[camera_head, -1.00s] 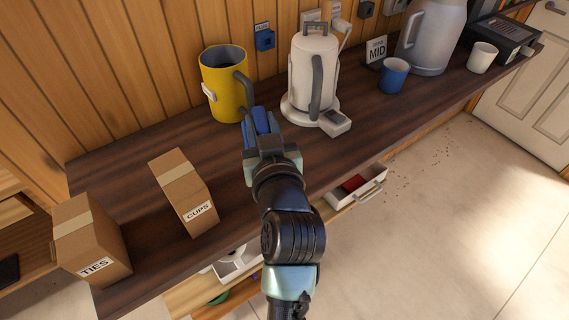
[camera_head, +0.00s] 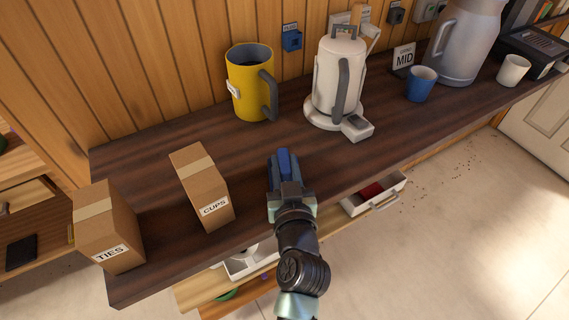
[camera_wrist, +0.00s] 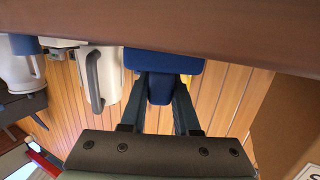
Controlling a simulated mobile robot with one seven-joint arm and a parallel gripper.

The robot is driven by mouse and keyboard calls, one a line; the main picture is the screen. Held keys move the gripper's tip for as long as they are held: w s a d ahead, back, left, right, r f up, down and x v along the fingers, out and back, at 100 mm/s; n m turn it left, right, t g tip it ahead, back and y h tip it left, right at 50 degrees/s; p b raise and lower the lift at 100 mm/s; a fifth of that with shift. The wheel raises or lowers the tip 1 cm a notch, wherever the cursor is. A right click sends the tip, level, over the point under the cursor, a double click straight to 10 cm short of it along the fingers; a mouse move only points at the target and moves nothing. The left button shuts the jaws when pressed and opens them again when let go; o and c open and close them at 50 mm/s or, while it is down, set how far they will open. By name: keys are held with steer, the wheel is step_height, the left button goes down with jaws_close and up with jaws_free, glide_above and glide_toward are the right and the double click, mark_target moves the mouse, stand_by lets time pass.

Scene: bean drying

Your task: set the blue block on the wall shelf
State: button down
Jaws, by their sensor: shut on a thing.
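My gripper (camera_head: 284,172) is shut on the blue block (camera_head: 285,158) above the dark counter, between the cups box and the white kettle. In the wrist view, the blue block (camera_wrist: 163,62) sits between the two fingers (camera_wrist: 160,105), with a wider blue part beyond the fingertips. The fingers cover part of it. No shelf can be firmly picked out as the wall shelf; a wooden shelf unit (camera_head: 28,190) shows at the far left, cut off by the frame.
On the counter (camera_head: 150,150) stand the TIES box (camera_head: 107,235), CUPS box (camera_head: 200,185), yellow mug (camera_head: 247,90), white kettle (camera_head: 335,80), blue cup (camera_head: 420,85) and grey jug (camera_head: 467,45). An open drawer (camera_head: 378,195) juts out below the front edge.

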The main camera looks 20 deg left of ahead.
steer(key=shift+f, duration=0.15)
steer(key=c, duration=0.7)
jaws_free()
steer(key=shift+o, duration=0.2)
steer(key=shift+r, duration=0.25)
steer(key=shift+s+d+f, duration=0.1)
steer(key=shift+s+d, duration=0.05)
steer(key=shift+s, duration=0.1)
steer(key=b+v, duration=0.3)
steer(key=v, duration=0.8)
steer(key=shift+s+d, duration=0.15)
steer(key=shift+s, duration=0.05)
